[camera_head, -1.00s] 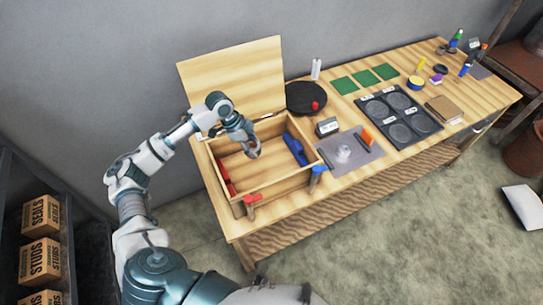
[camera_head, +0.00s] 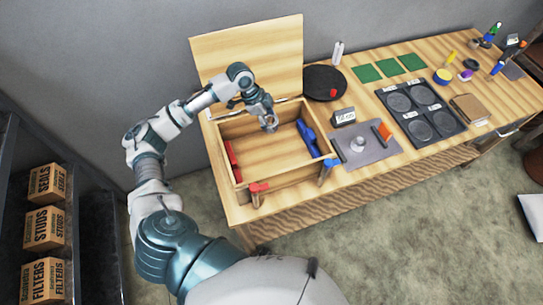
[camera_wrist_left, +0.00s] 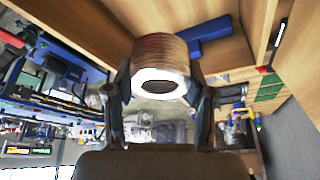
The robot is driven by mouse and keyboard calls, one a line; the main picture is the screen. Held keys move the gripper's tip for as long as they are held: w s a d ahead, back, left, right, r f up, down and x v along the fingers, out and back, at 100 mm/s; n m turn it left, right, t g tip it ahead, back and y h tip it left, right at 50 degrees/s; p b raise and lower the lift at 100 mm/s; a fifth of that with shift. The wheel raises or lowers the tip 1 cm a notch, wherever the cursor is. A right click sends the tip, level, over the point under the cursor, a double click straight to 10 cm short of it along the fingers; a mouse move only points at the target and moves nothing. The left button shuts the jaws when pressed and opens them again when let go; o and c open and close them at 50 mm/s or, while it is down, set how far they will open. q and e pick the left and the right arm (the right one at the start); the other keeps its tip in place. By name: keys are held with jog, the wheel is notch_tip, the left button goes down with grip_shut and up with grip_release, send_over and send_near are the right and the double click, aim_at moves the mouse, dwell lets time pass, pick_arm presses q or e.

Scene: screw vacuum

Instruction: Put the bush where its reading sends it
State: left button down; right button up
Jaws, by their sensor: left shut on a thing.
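My left gripper (camera_head: 269,124) is above the open wooden box (camera_head: 222,178), towards its back. It is shut on the bush (camera_wrist_left: 160,60), a short brown cylinder with a pale ring-shaped end and a dark hole, seen between the fingers in the left wrist view. In the head view the bush is mostly hidden by the fingers. A small device with a white display (camera_head: 344,117) stands right of the box; I cannot read it surely. A dark tray (camera_head: 411,107) with several round, labelled recesses lies further right. My right gripper is not in view.
The box's raised lid (camera_head: 250,60) stands behind it. Blue pieces (camera_head: 309,137) and red pieces (camera_head: 232,160) lie in the box. A grey plate (camera_head: 365,150) with a pale round piece, a black disc (camera_head: 325,83) and green squares (camera_head: 388,67) lie on the bench.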

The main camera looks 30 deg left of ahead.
pick_arm(q)
jog(key=b+x, duration=0.3)
jog(key=x, duration=0.1)
jog(key=shift+d+f+b, duration=0.25)
jog(key=shift+d+b, duration=0.1)
jog(key=shift+b, duration=0.05)
notch_tip(320, 180, down, 5)
jog(key=b, duration=0.5)
send_over(277, 157)
jog(key=a, duration=0.1)
jog(key=f, duration=0.6)
jog(key=shift+s+f, duration=0.2)
jog(key=f, duration=0.4)
jog(key=shift+a+b, duration=0.3)
jog(key=shift+b, duration=0.05)
jog(key=shift+a+f, duration=0.15)
jog(key=shift+a, duration=0.15)
jog(key=c, duration=0.7)
grip_release()
jog(key=shift+s, duration=0.1)
jog(key=shift+c, duration=0.2)
jog(key=o, duration=0.3)
jog(key=shift+o, duration=0.2)
jog(key=shift+d, duration=0.4)
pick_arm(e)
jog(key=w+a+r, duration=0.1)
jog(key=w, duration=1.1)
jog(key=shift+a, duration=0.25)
